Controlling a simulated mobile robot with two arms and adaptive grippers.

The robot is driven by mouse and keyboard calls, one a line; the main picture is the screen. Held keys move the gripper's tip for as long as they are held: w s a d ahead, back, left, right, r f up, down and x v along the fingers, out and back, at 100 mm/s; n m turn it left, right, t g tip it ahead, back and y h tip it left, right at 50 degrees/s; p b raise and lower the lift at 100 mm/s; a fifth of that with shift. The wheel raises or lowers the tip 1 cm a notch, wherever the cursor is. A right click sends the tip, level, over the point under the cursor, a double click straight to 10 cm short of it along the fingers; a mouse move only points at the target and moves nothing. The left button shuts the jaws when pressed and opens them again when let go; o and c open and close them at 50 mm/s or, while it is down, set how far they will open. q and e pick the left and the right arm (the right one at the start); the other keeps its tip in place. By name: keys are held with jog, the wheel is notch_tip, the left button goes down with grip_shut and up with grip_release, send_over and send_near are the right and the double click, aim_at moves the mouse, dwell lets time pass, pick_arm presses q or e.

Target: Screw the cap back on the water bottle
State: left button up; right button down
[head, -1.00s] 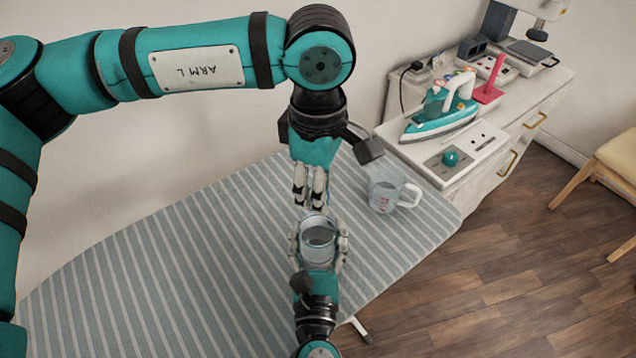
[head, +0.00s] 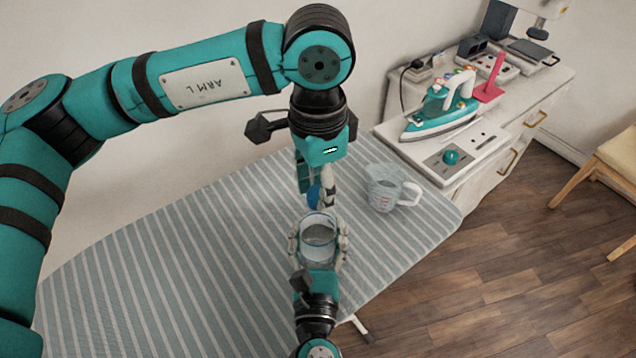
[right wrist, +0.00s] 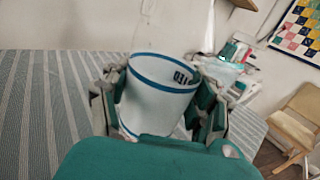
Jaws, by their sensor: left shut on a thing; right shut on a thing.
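The clear water bottle (head: 318,236) stands in my right gripper (head: 319,250), above the front part of the ironing board. In the right wrist view the bottle (right wrist: 160,98) shows a white label with blue bands, and the fingers of my right gripper (right wrist: 160,108) are closed around it. My left gripper (head: 316,196) points down just behind the bottle's top in the head view. It is shut on the small blue cap (head: 314,196), which its fingers partly hide. Whether the cap touches the bottle's neck cannot be told. The cap does not show in the right wrist view.
A clear measuring jug (head: 383,194) stands on the striped ironing board (head: 200,275), right of both grippers. A teal iron (head: 440,110) rests on the white cabinet (head: 480,180) at the back right. The board's left part is clear.

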pick_arm(q)
jog(key=shift+m, duration=0.4)
jog(key=o, duration=0.7)
jog(key=shift+r, duration=2.25)
jog(key=shift+c, duration=0.5)
